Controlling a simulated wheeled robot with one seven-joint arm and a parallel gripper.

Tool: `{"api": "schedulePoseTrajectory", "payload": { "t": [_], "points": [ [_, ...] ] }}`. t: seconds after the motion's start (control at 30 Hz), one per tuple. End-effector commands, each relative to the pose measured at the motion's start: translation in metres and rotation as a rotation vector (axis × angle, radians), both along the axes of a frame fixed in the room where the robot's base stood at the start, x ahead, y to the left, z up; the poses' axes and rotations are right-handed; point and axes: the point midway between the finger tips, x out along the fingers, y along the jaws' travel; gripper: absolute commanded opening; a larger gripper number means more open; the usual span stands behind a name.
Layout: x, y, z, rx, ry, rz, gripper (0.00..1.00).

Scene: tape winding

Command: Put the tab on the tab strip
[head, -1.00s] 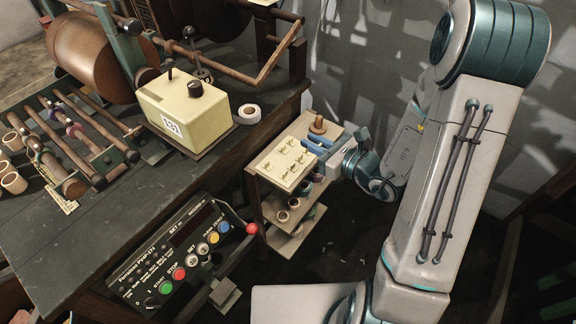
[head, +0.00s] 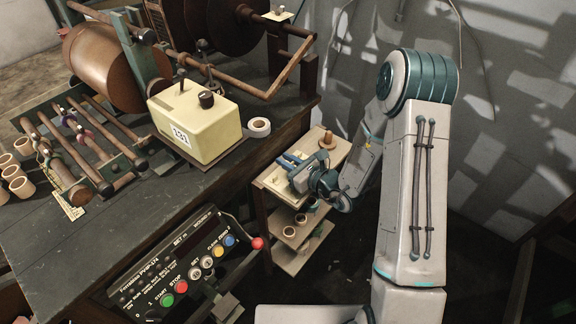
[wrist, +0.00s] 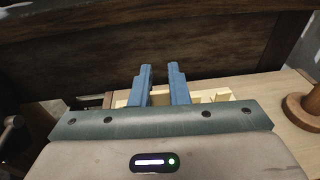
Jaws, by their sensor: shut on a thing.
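My gripper (head: 288,161) is over the pale board of small brass-coloured tabs (head: 268,183) on top of the small shelf stand. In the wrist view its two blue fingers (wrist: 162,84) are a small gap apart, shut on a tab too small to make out. The pale board (wrist: 218,95) shows behind and beside the fingers, partly hidden by my gripper. A cream notched strip (head: 72,208), which looks like the tab strip, lies at the near end of the rollers on the workbench, far left of my gripper.
The stand top (wrist: 268,112) also holds a wooden spool (head: 326,139); rolls sit on its lower shelves. The dark workbench (head: 60,262) is close on the left, with a cream counter box (head: 200,130), a white tape roll (head: 259,127) and a button panel (head: 170,265).

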Motion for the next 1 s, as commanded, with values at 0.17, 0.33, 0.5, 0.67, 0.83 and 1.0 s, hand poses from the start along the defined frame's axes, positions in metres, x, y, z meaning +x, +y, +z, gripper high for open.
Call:
{"api": "schedulePoseTrajectory", "payload": {
  "t": [0.17, 0.33, 0.5, 0.67, 0.83, 1.0],
  "points": [
    [0.000, 0.000, -0.017, 0.000, 0.001, 0.000, 0.00],
    [0.000, 0.000, -0.018, 0.000, 0.000, 0.000, 0.00],
    [0.000, 0.000, -0.020, 0.000, 0.000, 0.000, 0.00],
    [0.000, -0.001, -0.026, 0.000, 0.000, -0.001, 0.00],
    [0.000, -0.001, -0.031, -0.001, 0.001, 0.000, 0.00],
    [-0.001, 0.000, -0.032, -0.003, 0.004, 0.000, 0.29]
  ]
}}
